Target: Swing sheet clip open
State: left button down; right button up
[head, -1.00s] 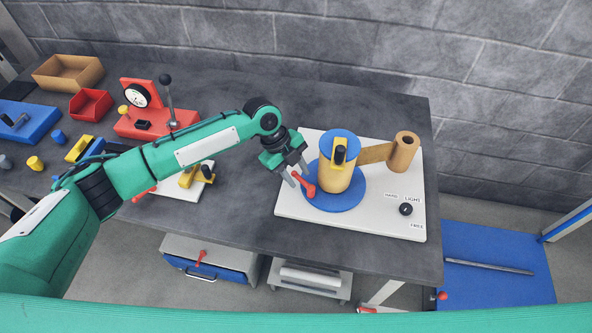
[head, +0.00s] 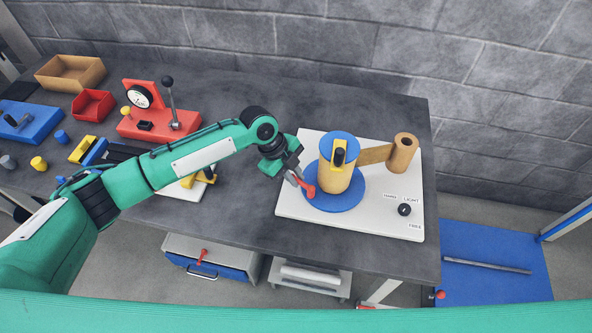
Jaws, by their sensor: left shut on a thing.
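The strip feed rack is a white board (head: 370,222) with a yellow drum (head: 335,178) between a blue lower disc (head: 337,202) and a blue top disc. A brown strip (head: 375,154) runs from the drum to a brown roll (head: 404,153) at the right. A small red clip lever (head: 308,190) sits at the left edge of the drum. My left gripper (head: 299,181) is shut on this red clip lever, beside the drum. The fingertips partly hide it. My right gripper is not in view.
A black knob (head: 404,209) with printed labels is at the board's right. A red gauge stand (head: 157,122), a red bin (head: 92,105) and a brown tray (head: 69,73) stand at the left. The table behind the board is clear.

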pick_arm(q)
jog(key=s+n+t+p, duration=0.1)
jog(key=n+p, duration=0.2)
jog(key=p, duration=0.1)
jog(key=s+n+t+p, duration=0.2)
jog(key=n+p, duration=0.2)
jog(key=s+n+t+y+p, duration=0.1)
jog(key=n+p, duration=0.2)
jog(key=p, duration=0.1)
jog(key=shift+s+r+n, duration=0.35)
jog(key=shift+s+n, duration=0.05)
jog(key=shift+s+d+f+n+t+y+p, duration=0.1)
jog(key=shift+s+n+t+y+p, duration=0.15)
jog(key=shift+n+p, duration=0.3)
jog(key=shift+s+d+f+n+t+y+p, duration=0.1)
jog(key=shift+n+t+y+p, duration=0.15)
jog(key=shift+n+p, duration=0.25)
jog(key=shift+s+d+n+y+p, duration=0.1)
jog(key=shift+s+n+y+p, duration=0.2)
jog(key=shift+n+p, duration=0.4)
jog(key=shift+f, duration=0.1)
jog(key=shift+w, duration=0.1)
jog(key=c, duration=1.4)
grip_release()
